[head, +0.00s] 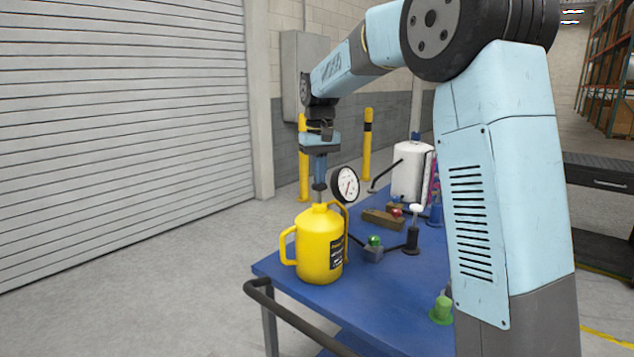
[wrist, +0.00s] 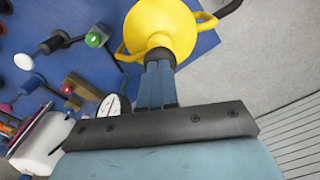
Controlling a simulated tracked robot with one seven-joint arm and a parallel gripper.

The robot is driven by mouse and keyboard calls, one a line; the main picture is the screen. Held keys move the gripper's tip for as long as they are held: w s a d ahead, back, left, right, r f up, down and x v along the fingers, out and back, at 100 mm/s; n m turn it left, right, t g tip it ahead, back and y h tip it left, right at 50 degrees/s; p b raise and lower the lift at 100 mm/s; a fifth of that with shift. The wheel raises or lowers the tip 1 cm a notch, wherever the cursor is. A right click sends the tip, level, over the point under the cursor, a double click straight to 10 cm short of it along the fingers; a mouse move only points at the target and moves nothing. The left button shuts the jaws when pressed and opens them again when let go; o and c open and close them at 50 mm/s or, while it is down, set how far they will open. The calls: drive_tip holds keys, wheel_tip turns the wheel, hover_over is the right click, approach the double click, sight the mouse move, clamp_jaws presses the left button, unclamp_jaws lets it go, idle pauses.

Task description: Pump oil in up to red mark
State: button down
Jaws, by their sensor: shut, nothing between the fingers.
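My gripper (head: 319,184) is shut and points down right above the jug's top, at the pump. A round white gauge (head: 345,184) with a red mark or needle is beside the gripper; its reading is too small to tell. In the wrist view the shut gripper (wrist: 158,66) reaches to the yellow jug (wrist: 160,25) and hides the pump top. The gauge (wrist: 112,106) is partly hidden there by my wrist. Whether the fingers touch the pump is unclear.
The blue table (head: 385,310) also holds a block with a green button (head: 374,241), a black post with a white knob (head: 415,225), a wooden block with a red knob (head: 385,216), a white tank (head: 409,172) and a green part (head: 441,308).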

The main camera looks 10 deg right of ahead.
drive_tip(key=shift+f, duration=1.15)
drive_tip(key=shift+r, duration=1.9)
drive_tip(key=shift+f, duration=0.1)
drive_tip(key=shift+f, duration=1.8)
drive_tip(key=shift+r, duration=1.9)
